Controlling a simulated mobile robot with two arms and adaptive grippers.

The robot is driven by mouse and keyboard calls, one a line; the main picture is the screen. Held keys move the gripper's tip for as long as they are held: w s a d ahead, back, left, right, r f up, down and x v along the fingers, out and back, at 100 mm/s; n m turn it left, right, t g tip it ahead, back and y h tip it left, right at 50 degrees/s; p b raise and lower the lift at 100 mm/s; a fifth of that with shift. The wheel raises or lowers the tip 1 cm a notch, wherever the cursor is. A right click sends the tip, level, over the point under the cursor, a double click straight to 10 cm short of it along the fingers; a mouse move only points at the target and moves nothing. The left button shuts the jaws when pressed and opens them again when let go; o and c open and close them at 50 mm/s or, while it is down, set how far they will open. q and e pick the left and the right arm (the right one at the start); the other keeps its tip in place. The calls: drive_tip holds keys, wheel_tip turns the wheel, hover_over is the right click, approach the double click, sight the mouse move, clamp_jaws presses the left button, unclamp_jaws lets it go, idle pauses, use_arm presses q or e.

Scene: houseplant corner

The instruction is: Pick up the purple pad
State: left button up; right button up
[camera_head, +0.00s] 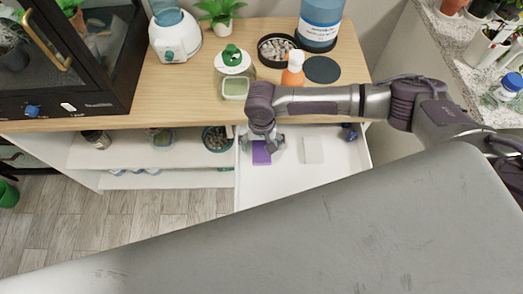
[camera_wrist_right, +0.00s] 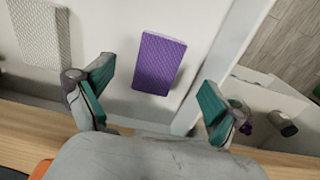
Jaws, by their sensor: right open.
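The purple pad (camera_head: 261,153) lies flat in an open white drawer (camera_head: 300,178), near the drawer's left wall. In the right wrist view the purple pad (camera_wrist_right: 159,63) shows whole, lying between and beyond my fingertips, touched by neither. My right gripper (camera_head: 262,140) hangs over the drawer at the pad, pointing down, and covers part of it in the head view. In the right wrist view my right gripper (camera_wrist_right: 155,88) has its two teal-padded fingers wide apart with nothing between them. My left gripper is not in view.
A white pad (camera_head: 313,150) lies right of the purple one in the drawer. A small dark blue item (camera_head: 349,132) is at the drawer's back right.

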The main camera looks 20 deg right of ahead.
sight(262, 155)
wheel_tip(262, 155, down, 6)
drive_tip(key=shift+r, duration=0.15)
drive_tip(key=shift+s, duration=0.1)
drive_tip(key=shift+c, duration=0.2)
drive_tip(key=c, duration=1)
